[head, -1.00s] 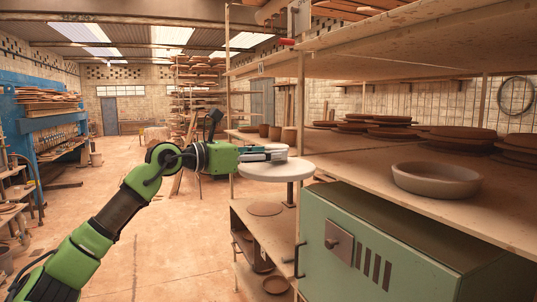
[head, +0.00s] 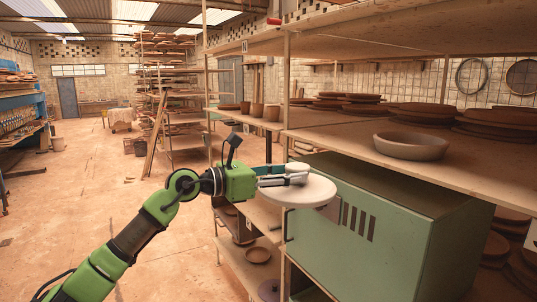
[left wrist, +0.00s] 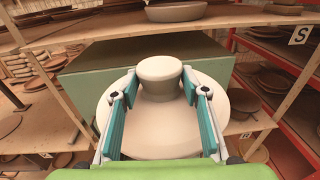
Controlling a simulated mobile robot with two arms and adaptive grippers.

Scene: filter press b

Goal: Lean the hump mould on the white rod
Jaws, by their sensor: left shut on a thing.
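The hump mould (head: 305,193) is a pale, round, wide disc with a short thick knob on top. My left gripper (head: 296,178) is shut on the knob and holds the mould in front of the green cabinet. In the left wrist view the mould (left wrist: 165,138) lies below the two teal-padded fingers, with its knob between the fingertips of the left gripper (left wrist: 160,82). The mould looks about level, and I see no support under it. I cannot make out the white rod in any view. My right gripper is not in view.
The green cabinet (head: 385,215) stands under a wooden shelf (head: 345,150) close to the mould. A clay bowl (head: 411,147) sits on that shelf, with stacked discs behind. Shelf posts are near the gripper. The floor (head: 85,200) at left is open.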

